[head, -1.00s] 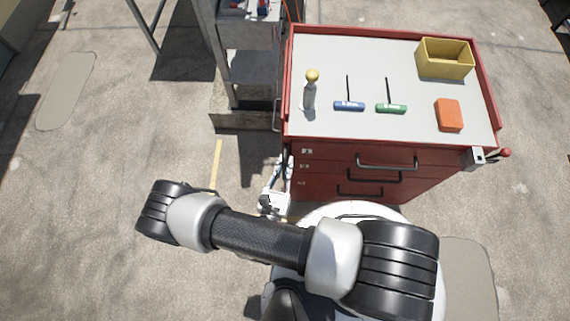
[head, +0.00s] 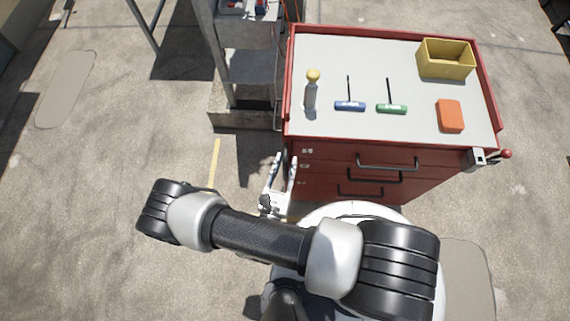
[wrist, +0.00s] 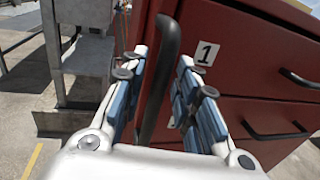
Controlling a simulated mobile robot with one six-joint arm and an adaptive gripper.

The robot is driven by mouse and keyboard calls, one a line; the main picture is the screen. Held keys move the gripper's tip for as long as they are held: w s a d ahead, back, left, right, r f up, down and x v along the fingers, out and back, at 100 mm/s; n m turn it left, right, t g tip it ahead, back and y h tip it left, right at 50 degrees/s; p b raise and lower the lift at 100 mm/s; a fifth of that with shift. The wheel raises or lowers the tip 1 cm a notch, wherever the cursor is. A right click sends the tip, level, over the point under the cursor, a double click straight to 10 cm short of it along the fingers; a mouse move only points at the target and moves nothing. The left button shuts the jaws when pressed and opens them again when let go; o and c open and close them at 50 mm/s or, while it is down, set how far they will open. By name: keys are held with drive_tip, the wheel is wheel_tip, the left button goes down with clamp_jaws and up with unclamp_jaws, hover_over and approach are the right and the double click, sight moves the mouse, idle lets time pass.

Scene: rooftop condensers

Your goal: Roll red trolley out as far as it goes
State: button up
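The red trolley (head: 350,165) stands in front of me, a cabinet with drawers, black drawer handles and a pale grey top. It fills the right of the wrist view (wrist: 245,65). An upright black bar handle (wrist: 158,85) is at its left side. My gripper (wrist: 160,62) is open, with one blue-padded finger on each side of this bar. The bar lies between the fingers in the picture; I see gaps beside it and no grip on it. In the head view my gripper (head: 284,160) is at the trolley's front left corner.
On the trolley top are a yellow bin (head: 445,60), an orange block (head: 450,116), blue (head: 349,106) and green (head: 391,108) T-handled tools, and a yellow-capped bottle-like item (head: 311,90). A red-knobbed lever (head: 503,154) sits at its right. A grey metal stand (head: 250,75) is close left.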

drive_tip(key=shift+o, duration=0.2)
drive_tip(key=v, duration=1.2)
drive_tip(key=shift+r, duration=0.15)
idle(0.4)
drive_tip(key=w+d+r+m+g+h, duration=0.2)
drive_tip(key=w+r+m+g+h, duration=0.1)
drive_tip(key=r+m+g, duration=0.7)
drive_tip(key=w+d+r+m+g+h, duration=0.25)
drive_tip(key=r+m+g, duration=0.35)
drive_tip(key=r+m, duration=0.45)
drive_tip(key=s+d+r+m+t+y, duration=0.1)
drive_tip(key=d+r+m+y, duration=0.4)
drive_tip(key=r, duration=0.4)
drive_tip(key=s+d+r+m+t+y, duration=0.2)
drive_tip(key=d+r+m+y, duration=0.3)
drive_tip(key=r, duration=0.5)
drive_tip(key=shift+d+r+m, duration=0.25)
drive_tip(key=shift+d+m, duration=0.9)
drive_tip(key=shift+d+y, duration=0.1)
drive_tip(key=shift+y, duration=0.15)
